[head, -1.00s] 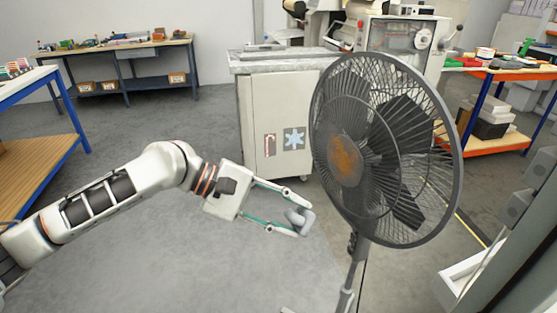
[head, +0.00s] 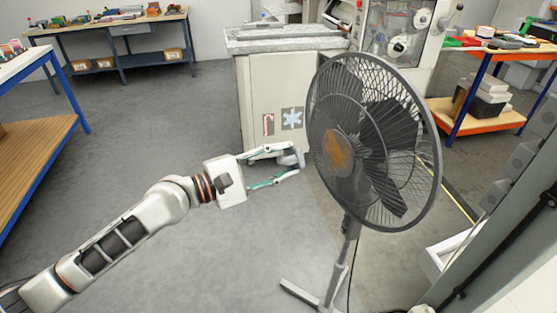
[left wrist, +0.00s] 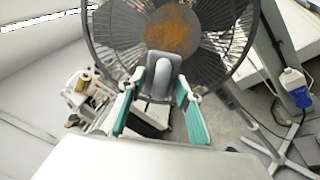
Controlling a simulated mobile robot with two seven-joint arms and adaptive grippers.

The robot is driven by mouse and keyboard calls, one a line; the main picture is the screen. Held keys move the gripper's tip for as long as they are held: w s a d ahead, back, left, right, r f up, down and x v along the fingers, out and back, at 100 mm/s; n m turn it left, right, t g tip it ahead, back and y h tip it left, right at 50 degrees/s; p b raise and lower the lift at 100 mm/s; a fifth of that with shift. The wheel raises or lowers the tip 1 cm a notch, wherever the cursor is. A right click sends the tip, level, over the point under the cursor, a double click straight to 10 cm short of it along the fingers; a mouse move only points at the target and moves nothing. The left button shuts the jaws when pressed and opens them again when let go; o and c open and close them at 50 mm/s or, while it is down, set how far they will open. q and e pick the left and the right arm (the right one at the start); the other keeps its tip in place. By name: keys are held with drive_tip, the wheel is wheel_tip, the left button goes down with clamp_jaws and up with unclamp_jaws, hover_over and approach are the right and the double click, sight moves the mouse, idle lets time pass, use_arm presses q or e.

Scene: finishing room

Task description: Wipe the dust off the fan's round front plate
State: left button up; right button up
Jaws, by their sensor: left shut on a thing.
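The black stand fan (head: 373,140) stands right of centre in the head view, its cage facing left towards my arm. Its round front plate (head: 338,152) carries a patch of orange-brown dust. In the left wrist view the dusty plate (left wrist: 173,28) is at top centre. My left gripper (head: 286,165) is shut on a grey pad (head: 290,157), seen in the left wrist view (left wrist: 164,66) between the teal-lined fingers. The pad is just left of the cage in the head view and just below the dust in the wrist view; I cannot tell whether it touches. My right gripper is not in view.
A grey cabinet (head: 272,100) stands behind the gripper. The fan's pole and splayed foot (head: 318,298) are below. Workbenches stand at the back left (head: 110,27) and right (head: 488,60). Grey floor (head: 120,150) around my left arm is clear.

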sight(321, 148)
use_arm(q)
drive_tip(key=shift+x, duration=2.35)
drive_tip(key=shift+x, duration=1.1)
drive_tip(key=shift+s+d+p, duration=0.1)
drive_tip(key=shift+p, duration=0.25)
